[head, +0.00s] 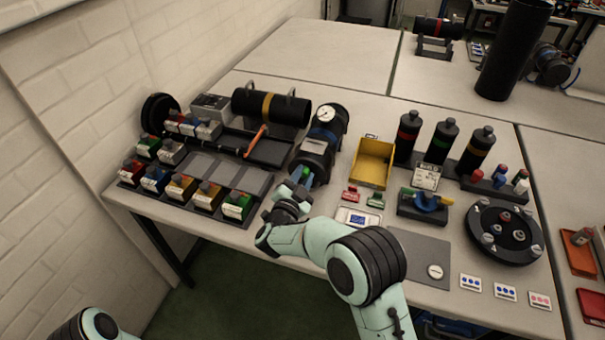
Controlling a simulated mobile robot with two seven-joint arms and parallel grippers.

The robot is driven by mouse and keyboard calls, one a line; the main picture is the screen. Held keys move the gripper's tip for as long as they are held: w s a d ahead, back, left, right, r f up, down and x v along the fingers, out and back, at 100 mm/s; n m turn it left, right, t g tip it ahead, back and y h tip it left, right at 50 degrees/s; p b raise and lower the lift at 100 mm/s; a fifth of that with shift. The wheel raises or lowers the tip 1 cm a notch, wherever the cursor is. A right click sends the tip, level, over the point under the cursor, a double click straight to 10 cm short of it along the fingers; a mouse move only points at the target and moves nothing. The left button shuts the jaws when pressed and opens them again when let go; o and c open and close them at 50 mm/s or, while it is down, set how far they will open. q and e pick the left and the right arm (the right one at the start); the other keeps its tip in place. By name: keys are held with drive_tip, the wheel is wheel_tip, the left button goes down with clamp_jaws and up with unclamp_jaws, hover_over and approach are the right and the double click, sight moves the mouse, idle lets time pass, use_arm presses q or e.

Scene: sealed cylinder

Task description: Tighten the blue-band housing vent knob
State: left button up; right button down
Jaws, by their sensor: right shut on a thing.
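The blue-band housing (315,147) is a dark cylinder lying on the table left of centre, with a blue band and a round white gauge (326,113) near its far end. My right gripper (302,178) is at the near end of this housing. It is shut on the vent knob, which is mostly hidden by the fingers; a small green and blue patch shows there. Only part of my left arm shows at the bottom left, and its gripper is out of view.
A yellow bin (373,162) stands right of the housing. A dark cylinder with a yellow band (268,106) lies behind left. A rack of small coloured boxes (190,190) is at left. A round black flange (505,236) and three banded bottles stand at right.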

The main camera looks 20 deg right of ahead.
drive_tip(key=n+p, duration=0.2)
drive_tip(key=n, duration=0.2)
drive_tip(key=shift+n, duration=0.4)
drive_tip(key=n+p, duration=0.2)
drive_tip(key=n, duration=0.1)
drive_tip(key=shift+r+n+p, duration=0.1)
drive_tip(key=shift+n+p, duration=0.2)
drive_tip(key=n+p, duration=0.2)
drive_tip(key=n, duration=0.1)
drive_tip(key=shift+n, duration=0.3)
use_arm(q)
drive_tip(key=w+r+p, duration=0.2)
drive_tip(key=w+r, duration=0.2)
drive_tip(key=r, duration=0.6)
drive_tip(key=shift+w+t, duration=0.3)
drive_tip(key=shift+w, duration=0.05)
use_arm(e)
drive_tip(key=shift+n, duration=2.1)
use_arm(q)
drive_tip(key=shift+r, duration=0.15)
use_arm(e)
drive_tip(key=c, duration=0.9)
unclamp_jaws()
